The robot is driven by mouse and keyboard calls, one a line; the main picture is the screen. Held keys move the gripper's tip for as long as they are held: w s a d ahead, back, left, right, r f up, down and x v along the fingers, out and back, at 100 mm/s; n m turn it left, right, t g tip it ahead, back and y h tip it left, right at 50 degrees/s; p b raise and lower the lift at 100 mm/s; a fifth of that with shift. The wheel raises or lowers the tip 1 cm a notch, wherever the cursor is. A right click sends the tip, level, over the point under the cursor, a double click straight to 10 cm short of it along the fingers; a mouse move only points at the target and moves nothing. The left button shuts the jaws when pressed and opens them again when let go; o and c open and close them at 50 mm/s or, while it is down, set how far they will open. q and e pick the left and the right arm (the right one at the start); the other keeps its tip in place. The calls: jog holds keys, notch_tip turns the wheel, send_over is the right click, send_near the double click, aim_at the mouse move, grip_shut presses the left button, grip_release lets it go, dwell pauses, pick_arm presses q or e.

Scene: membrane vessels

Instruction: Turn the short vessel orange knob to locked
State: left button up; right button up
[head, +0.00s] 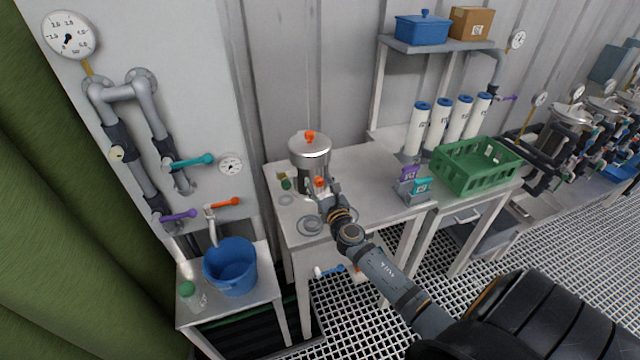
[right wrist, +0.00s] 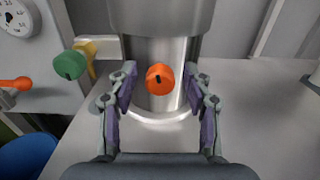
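The short vessel (head: 309,152) is a shiny steel cylinder standing on the grey table, with an orange knob (head: 310,136) on its lid. A second orange knob (head: 320,182) sits low on its front. In the right wrist view this front knob (right wrist: 160,79) is round, with a dark, roughly upright mark on its face. My right gripper (head: 322,188) is open in front of the vessel. In the right wrist view its fingers (right wrist: 160,72) stand either side of the knob, with a gap on both sides. My left gripper is out of view.
A green knob on a yellow fitting (right wrist: 75,62) is left of the vessel. A blue bucket (head: 231,268) stands on a lower table at left. The tabletop between is clear.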

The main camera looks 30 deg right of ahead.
grip_shut()
jog(key=m, duration=0.2)
jog(key=shift+m+b, duration=0.3)
jog(key=shift+b, duration=0.05)
jog(key=shift+o, duration=0.2)
grip_release()
jog(key=shift+s, duration=0.15)
jog(key=v, duration=1.1)
jog(key=shift+s+a, duration=0.2)
jog(key=shift+s, duration=0.2)
